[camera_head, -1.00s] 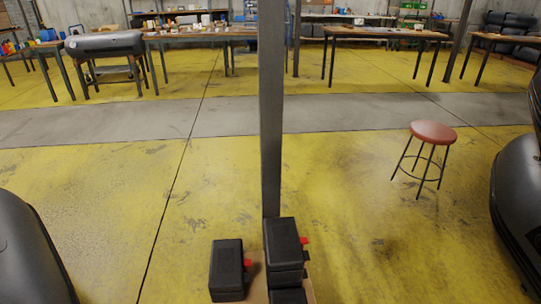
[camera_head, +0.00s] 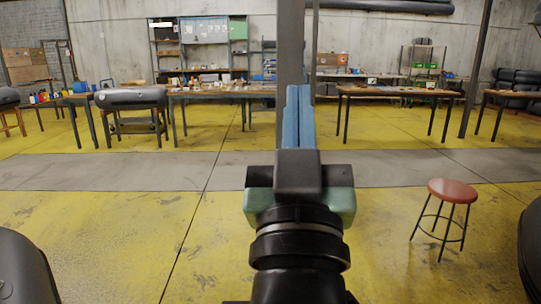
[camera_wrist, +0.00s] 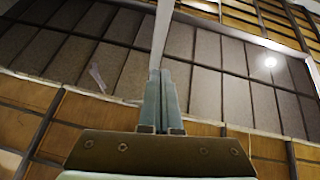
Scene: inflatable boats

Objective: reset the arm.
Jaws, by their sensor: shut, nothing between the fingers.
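My gripper (camera_head: 299,92) stands in the middle of the head view, pointing up and away from me. Its two blue fingers lie side by side, shut with nothing between them. In the wrist view the shut fingers (camera_wrist: 162,80) point toward the ceiling panels (camera_wrist: 215,60). The fingers appear in front of a grey post (camera_head: 290,40); I cannot tell how far apart they are.
A red-topped stool (camera_head: 452,190) stands at the right on the yellow floor. Dark inflatable tubes show at the lower left (camera_head: 25,270) and right edge (camera_head: 530,250). Worktables (camera_head: 400,92) line the back. The floor between is clear.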

